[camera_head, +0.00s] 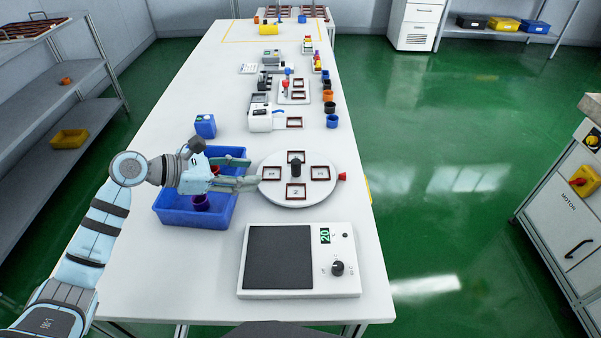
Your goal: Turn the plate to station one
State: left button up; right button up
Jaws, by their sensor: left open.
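The round white plate (318,194) lies flat on the table. It carries several dark red square frames around a black upright knob (296,168) at its centre. The frame at the front is marked 2; the marks in the side frames are too small to read surely. A small red pointer (342,177) sits at the plate's right edge. My left gripper (254,173) is open, its fingers pointing right over the blue bin's right wall, with the tips at the plate's left edge. I cannot tell whether they touch it. My right gripper is not in view.
A blue bin (228,218) with purple and red pieces lies under my left gripper. A white hotplate-like device (300,286) with a green display stands in front. A blue box (205,126) and a white machine (262,118) stand behind. Coloured cups (332,121) line the right edge.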

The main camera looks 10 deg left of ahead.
pick_arm(q)
jog(key=w+n, duration=0.2)
jog(key=w, duration=0.1)
jog(key=b, duration=0.2)
send_near(296, 161)
jog(key=shift+w+d+f+t+h, duration=0.15)
jog(key=shift+d+f, duration=0.1)
jog(key=shift+f, duration=0.2)
jog(key=shift+w+d+f+t+h, duration=0.15)
jog(key=shift+d+f, duration=0.15)
jog(key=shift+f, duration=0.1)
jog(key=b+x, duration=0.1)
jog(key=x, duration=0.6)
jog(key=shift+w+f, duration=0.3)
jog(key=shift+w+d+f, duration=0.1)
jog(key=shift+w+d, duration=0.1)
jog(key=shift+d, duration=0.25)
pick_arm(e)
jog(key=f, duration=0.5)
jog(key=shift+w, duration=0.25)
pick_arm(q)
jog(key=shift+c, duration=0.3)
grip_shut()
